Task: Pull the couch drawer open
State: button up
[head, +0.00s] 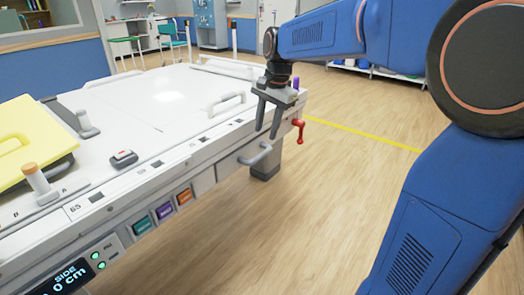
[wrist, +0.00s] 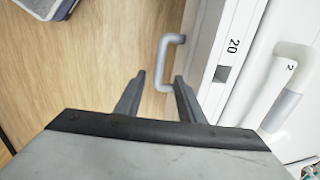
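The couch (head: 190,100) is a long white table across the left and middle of the head view. The drawer (head: 229,166) is in its side near the far end, with a grey bar handle (head: 256,156). The drawer looks closed. My gripper (head: 268,131) is open and empty, fingers pointing down, just above this handle. In the wrist view the handle (wrist: 161,85) shows between and beyond the two fingertips (wrist: 159,77). The fingers look apart from it.
A white handle (head: 226,103) stands on the couch top, and also shows in the wrist view (wrist: 277,80). A red crank (head: 299,130) sticks out at the couch's far end. Coloured labels (head: 164,211) line the couch side. The wooden floor (head: 325,175) beside the drawer is clear.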

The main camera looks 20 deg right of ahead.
aim_at(261, 153)
jog(key=f, duration=0.3)
jog(key=w+f, duration=0.1)
jog(key=f, duration=0.2)
jog(key=a+f, duration=0.1)
jog(key=f, duration=0.2)
jog(key=shift+w+f, duration=0.2)
jog(key=shift+w, duration=0.05)
grip_shut()
